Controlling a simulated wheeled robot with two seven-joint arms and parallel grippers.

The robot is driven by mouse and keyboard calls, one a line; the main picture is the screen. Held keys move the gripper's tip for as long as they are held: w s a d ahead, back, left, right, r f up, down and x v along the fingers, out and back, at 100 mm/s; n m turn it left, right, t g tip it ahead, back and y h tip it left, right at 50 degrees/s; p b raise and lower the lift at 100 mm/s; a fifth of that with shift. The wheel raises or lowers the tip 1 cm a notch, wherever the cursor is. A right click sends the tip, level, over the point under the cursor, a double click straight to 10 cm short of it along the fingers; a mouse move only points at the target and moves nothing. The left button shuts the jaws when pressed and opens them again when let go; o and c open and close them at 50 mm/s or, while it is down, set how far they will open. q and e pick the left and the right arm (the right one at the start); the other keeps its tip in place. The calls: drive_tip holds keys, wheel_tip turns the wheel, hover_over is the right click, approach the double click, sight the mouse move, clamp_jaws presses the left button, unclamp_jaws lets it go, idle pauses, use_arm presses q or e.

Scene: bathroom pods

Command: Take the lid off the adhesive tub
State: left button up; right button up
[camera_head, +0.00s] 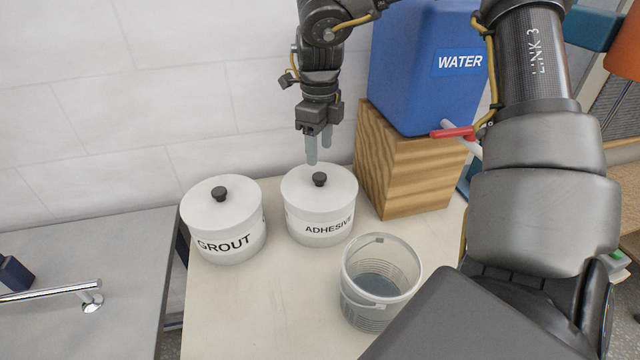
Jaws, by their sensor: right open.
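The white adhesive tub (318,232) stands upright on the pale bench, marked ADHESIVE. Its white lid (296,192) is on, with a small black knob (319,179) in the middle. My right gripper (318,157) points down with its grey fingers just above and behind the knob in the picture. It is open, and nothing shows between the fingers. Whether a fingertip touches the lid I cannot tell. My left gripper is not in view.
A similar lidded grout tub (228,250) stands left of the adhesive tub. A clear bucket (382,285) is in front to the right. A blue water container (415,70) with a red tap (452,133) sits on a wooden block (400,175). The bench front (265,310) is clear.

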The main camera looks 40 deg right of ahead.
sight(320, 175)
drive_tip(key=shift+d+f, duration=0.1)
drive_tip(key=shift+f, duration=0.95)
drive_tip(key=shift+s+f+p, duration=0.1)
drive_tip(key=shift+f+p, duration=0.15)
drive_tip(key=shift+p, duration=0.05)
wheel_tip(320, 175, down, 5)
drive_tip(key=shift+r+p, duration=0.2)
drive_tip(key=shift+p, duration=0.35)
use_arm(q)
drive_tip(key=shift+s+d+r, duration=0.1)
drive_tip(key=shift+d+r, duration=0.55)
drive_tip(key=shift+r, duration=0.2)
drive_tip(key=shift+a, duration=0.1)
use_arm(e)
drive_tip(key=c, duration=1.1)
